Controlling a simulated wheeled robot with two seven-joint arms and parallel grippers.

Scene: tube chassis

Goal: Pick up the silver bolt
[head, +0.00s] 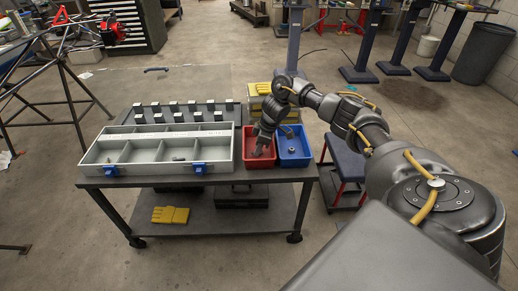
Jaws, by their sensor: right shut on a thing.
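My right gripper (259,151) reaches down into the red bin (260,174) on the cart. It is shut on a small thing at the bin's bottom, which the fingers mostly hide. It seems to be the silver bolt, but it is too small to make out clearly. A small silvery part (292,149) lies in the blue bin (296,162), to the right of the red one. My left gripper is not in view.
A grey divided case (160,167) with blue latches fills the cart's left, with a few small parts inside. Behind it stands a rack (185,114) of white-topped pieces. Yellow-topped boxes (262,89) stand behind the bins.

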